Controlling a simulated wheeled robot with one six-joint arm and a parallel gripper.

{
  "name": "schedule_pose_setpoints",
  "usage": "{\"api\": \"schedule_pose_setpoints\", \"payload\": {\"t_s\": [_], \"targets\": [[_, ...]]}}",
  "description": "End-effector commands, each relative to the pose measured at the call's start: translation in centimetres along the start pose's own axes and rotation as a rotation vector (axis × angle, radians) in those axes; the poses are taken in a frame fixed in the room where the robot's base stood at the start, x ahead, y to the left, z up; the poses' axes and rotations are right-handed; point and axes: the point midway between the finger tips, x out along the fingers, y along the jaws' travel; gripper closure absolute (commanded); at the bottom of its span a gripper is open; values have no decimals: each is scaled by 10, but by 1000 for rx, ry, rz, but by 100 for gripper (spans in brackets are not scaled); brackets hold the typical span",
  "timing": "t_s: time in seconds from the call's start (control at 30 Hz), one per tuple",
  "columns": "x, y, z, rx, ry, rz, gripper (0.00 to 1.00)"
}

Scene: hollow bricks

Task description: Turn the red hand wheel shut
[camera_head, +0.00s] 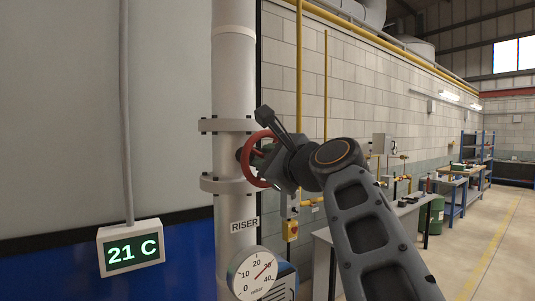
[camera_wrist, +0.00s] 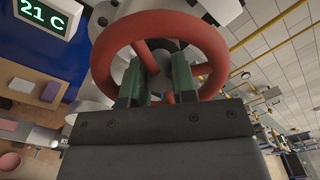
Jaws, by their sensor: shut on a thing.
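The red hand wheel (camera_head: 259,171) sits on the side of the white riser pipe (camera_head: 234,84), between two flanges. My gripper (camera_head: 277,160) is at the wheel, and my arm hides part of the rim in the head view. In the wrist view the red hand wheel (camera_wrist: 205,41) fills the upper middle. There the green fingers of my gripper (camera_wrist: 157,82) reach into the ring and are shut on the wheel, with a red spoke between them. The exact contact is partly hidden by the fingers.
A round dial gauge (camera_head: 254,275) stands below the wheel, under a RISER label (camera_head: 244,225). A display reading 21 C (camera_head: 132,247) hangs at the left. A grey bench (camera_head: 322,240) stands to the right of the pipe. Open floor lies at the far right.

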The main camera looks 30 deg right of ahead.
Motion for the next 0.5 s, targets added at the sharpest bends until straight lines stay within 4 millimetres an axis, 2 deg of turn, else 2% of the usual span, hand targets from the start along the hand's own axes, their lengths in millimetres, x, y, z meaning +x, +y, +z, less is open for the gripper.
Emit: {"api": "schedule_pose_setpoints", "payload": {"t_s": [0.2,0.5], "targets": [[0,0,0,102,2,4,98],[0,1,-1,161,1,2,98]]}}
